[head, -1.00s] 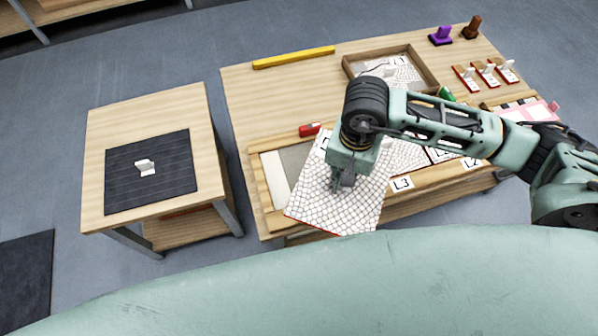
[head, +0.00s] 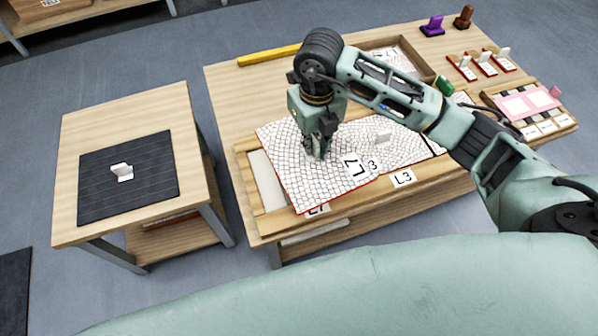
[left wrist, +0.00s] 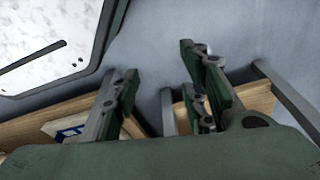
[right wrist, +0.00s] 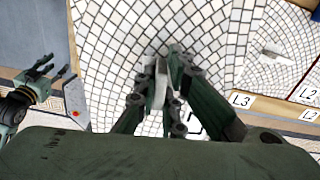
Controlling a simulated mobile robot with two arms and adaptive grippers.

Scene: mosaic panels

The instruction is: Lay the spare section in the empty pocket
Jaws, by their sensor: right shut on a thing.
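My right gripper (head: 318,152) is shut on the upright grip of a mosaic section (head: 300,180), white tiles with dark joints. The pale grip (right wrist: 160,85) shows between the fingers in the right wrist view. The section hangs over the left part of the wooden frame (head: 245,190), turned askew to it, its lower corner over the front rail. Its label (head: 355,168) seems to read L7. The pocket beneath is hidden; a pale strip (head: 267,182) shows at its left. My left gripper (left wrist: 158,75) is open and empty; it also shows in the right wrist view (right wrist: 55,72).
A yellow bar (head: 268,55) and an open tray (head: 425,65) lie behind. A side table with a dark mat (head: 125,195) stands left, across a gap.

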